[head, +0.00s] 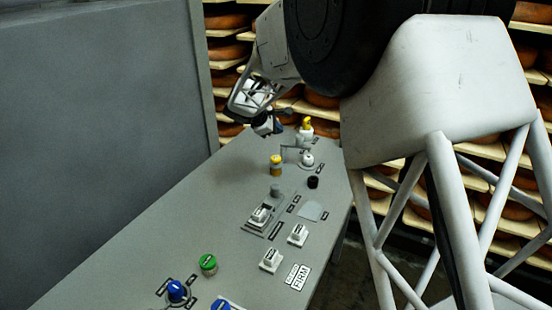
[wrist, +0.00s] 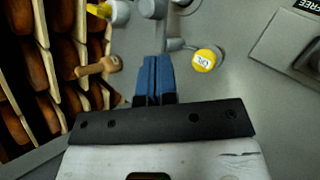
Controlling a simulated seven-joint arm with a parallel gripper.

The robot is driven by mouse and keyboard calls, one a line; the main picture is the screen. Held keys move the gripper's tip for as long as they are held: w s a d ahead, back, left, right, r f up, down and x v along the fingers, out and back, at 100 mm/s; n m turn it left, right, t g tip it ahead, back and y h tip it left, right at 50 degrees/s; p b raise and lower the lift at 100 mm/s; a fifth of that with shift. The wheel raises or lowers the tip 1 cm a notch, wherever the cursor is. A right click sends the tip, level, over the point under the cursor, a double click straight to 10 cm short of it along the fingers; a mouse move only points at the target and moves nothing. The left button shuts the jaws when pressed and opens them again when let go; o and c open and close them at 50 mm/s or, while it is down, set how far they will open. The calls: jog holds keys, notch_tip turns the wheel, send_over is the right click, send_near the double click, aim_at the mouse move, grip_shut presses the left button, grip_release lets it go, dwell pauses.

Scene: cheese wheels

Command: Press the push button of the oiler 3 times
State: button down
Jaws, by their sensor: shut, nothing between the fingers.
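A yellow round push button (wrist: 204,60) with a white label shows in the wrist view, just right of my fingertips. It seems to be the yellow-topped button (head: 276,160) on the grey panel in the head view; the label is too small to read surely. My gripper (wrist: 157,58) has its two blue fingers together, with nothing between them. In the head view my gripper (head: 276,128) hangs above the far part of the panel, near the button and apart from it.
The grey panel (head: 140,225) carries a green button (head: 208,264), a blue knob (head: 176,290), a black knob (head: 313,182) and several switches. A yellow-topped white fitting (head: 306,128) stands at the far end. A wooden handle (wrist: 98,68) lies left of my fingers. Cheese shelves stand behind.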

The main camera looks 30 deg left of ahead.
aim_at(276, 158)
jog(key=shift+f, duration=4.15)
jog(key=shift+f, duration=1.3)
dwell(0.5)
jog(key=shift+r, duration=0.15)
dwell(0.3)
jog(key=shift+r, duration=1.2)
jog(key=shift+r, duration=0.1)
jog(key=shift+r, duration=2.4)
